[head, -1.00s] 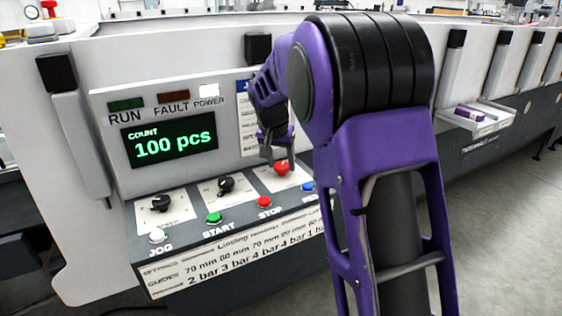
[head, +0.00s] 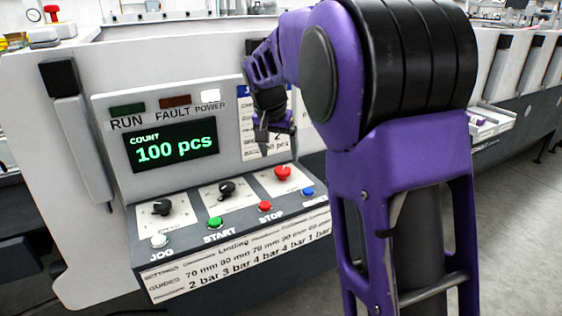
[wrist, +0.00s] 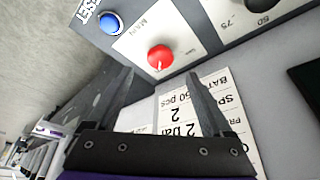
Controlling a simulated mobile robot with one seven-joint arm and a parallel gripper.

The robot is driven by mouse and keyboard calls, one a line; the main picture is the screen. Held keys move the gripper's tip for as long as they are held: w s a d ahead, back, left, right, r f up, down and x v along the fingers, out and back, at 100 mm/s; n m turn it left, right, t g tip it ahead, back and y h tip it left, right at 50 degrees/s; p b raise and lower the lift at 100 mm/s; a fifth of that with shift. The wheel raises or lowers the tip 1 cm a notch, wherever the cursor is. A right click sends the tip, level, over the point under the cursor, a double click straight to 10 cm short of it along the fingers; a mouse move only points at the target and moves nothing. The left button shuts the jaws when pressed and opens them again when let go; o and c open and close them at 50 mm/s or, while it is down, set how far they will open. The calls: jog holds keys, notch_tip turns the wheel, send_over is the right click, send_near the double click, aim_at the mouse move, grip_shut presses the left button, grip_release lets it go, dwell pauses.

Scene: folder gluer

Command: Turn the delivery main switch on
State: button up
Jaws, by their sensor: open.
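The delivery main switch is a red rotary knob (head: 282,173) on a white plate at the right of the sloped control panel. In the wrist view the red knob (wrist: 160,57) has a white pointer mark, and the plate reads "MAIN". My gripper (head: 266,145) is above and slightly left of the knob in the head view. In the wrist view my gripper (wrist: 160,85) is open, its two fingers apart and nothing between them. The knob lies just beyond the fingertips, apart from them.
A blue reset button (wrist: 110,23) sits beside the knob. Black knobs (head: 227,190), a green start button (head: 215,223) and a red stop button (head: 265,206) share the panel. A lit display (head: 170,147) reads 100 pcs. A printed card (wrist: 200,120) is behind my fingers.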

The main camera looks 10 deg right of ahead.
jog(key=v, duration=1.1)
jog(key=shift+p, duration=0.45)
jog(key=shift+r, duration=0.1)
